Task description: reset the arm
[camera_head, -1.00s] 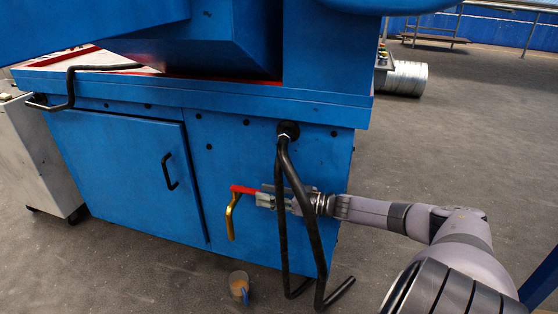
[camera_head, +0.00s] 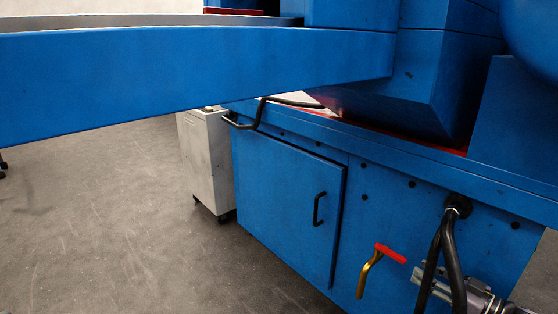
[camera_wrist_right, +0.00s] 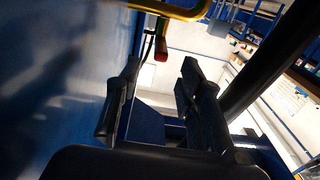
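My right gripper (camera_head: 425,277) is at the lower right of the head view, in front of the blue machine (camera_head: 290,190) and close to the red-handled brass tap (camera_head: 370,270). Black hoses partly cover it. In the right wrist view my right gripper (camera_wrist_right: 158,92) shows two dark fingers set apart with nothing between them. The red handle end (camera_wrist_right: 161,49) shows beyond the fingers, with a yellow pipe (camera_wrist_right: 178,8) at the top edge. Most of my right arm is cut off by the frame. My left gripper is not in view.
Black hoses (camera_head: 447,250) hang from the machine front beside my right gripper. A cabinet door with a black handle (camera_head: 319,209) is left of the tap. A white wheeled cabinet (camera_head: 207,160) stands beyond. A long blue beam (camera_head: 200,75) crosses above. The floor at left is open.

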